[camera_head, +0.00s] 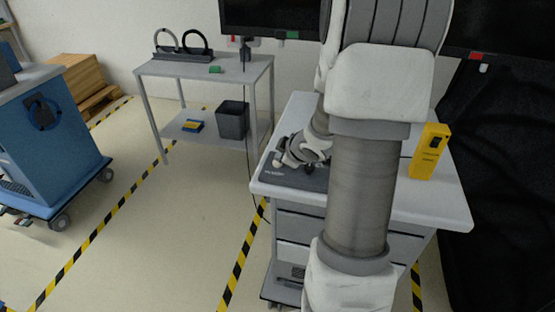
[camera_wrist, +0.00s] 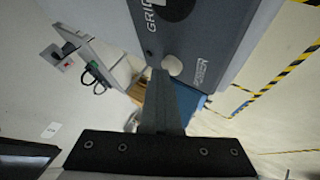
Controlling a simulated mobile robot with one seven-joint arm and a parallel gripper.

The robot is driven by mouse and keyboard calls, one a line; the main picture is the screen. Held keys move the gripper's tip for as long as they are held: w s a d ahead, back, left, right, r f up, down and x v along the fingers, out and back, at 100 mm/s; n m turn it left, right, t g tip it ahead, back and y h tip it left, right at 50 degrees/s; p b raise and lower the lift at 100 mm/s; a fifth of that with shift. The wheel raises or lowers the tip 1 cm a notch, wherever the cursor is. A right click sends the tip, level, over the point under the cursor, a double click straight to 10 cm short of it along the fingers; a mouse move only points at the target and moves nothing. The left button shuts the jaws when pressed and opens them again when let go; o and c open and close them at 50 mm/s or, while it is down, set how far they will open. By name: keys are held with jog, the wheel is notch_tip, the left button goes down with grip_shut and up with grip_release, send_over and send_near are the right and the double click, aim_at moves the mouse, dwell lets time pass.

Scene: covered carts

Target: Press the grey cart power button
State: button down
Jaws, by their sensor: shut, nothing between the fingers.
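The grey cart (camera_head: 262,187) stands in the middle of the head view, with a pale top and grey drawer fronts. A dark panel (camera_head: 292,176) with small lettering lies on its top at the left end. In the wrist view the dark panel (camera_wrist: 200,30) fills the upper middle, with a round pale button (camera_wrist: 172,64) on it. My gripper (camera_wrist: 163,76) is shut and empty, its tips pointing at the lower left edge of the button. I cannot tell whether they touch. In the head view my gripper (camera_head: 286,158) is over the panel, partly hiding it.
A yellow box (camera_head: 430,152) with a dark switch stands at the right of the cart top. A blue cart (camera_head: 58,140) is at far left. A grey table (camera_head: 205,67) with a dark bin (camera_head: 232,120) stands behind. Striped floor tape borders clear floor.

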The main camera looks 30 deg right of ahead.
aim_at(281, 166)
jog(key=shift+r, duration=0.3)
notch_tip(281, 166, up, 6)
jog(key=p, duration=0.6)
jog(key=shift+p, duration=0.4)
